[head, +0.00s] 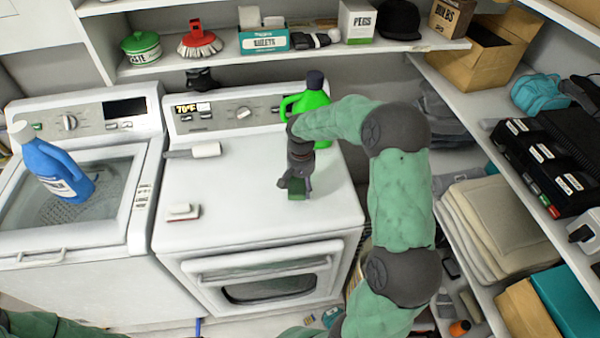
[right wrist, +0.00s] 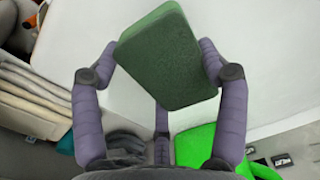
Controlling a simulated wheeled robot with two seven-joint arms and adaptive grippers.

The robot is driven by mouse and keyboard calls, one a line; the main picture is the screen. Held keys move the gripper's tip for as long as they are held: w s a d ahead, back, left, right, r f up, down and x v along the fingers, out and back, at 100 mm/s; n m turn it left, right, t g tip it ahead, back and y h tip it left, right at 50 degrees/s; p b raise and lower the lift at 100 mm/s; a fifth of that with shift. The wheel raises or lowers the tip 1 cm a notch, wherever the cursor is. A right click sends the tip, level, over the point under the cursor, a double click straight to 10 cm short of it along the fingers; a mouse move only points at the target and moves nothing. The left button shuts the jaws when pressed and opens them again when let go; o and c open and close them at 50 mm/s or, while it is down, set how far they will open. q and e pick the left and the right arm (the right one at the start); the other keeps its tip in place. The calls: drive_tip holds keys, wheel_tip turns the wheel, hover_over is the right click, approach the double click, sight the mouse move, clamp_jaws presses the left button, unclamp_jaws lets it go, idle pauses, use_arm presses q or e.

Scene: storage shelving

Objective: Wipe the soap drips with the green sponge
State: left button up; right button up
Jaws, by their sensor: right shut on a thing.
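My right gripper (head: 296,184) is above the right half of the white dryer top (head: 240,200). It is shut on the green sponge (head: 298,194). In the right wrist view the sponge (right wrist: 170,55) is a dark green block, held tilted between the fingers of the gripper (right wrist: 160,75). I cannot tell whether the sponge touches the dryer top. I cannot make out any soap drips; the arm and sponge hide part of the surface. My left gripper is out of view; only a piece of my left arm shows at the bottom left.
A bright green bottle (head: 318,101) stands behind my right arm; it also shows in the wrist view (right wrist: 198,147). A white roller (head: 206,150) and a small red-and-white brush (head: 183,212) lie on the dryer's left. A blue bottle (head: 52,163) is on the washer. Shelving (head: 480,110) borders the right.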

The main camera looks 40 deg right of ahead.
sight(300, 183)
drive_tip(key=shift+w+a+r+p, duration=0.15)
drive_tip(key=shift+r+p, duration=0.35)
drive_tip(key=shift+r, duration=0.45)
drive_tip(key=shift+r+p, duration=0.7)
drive_tip(key=shift+r, duration=0.4)
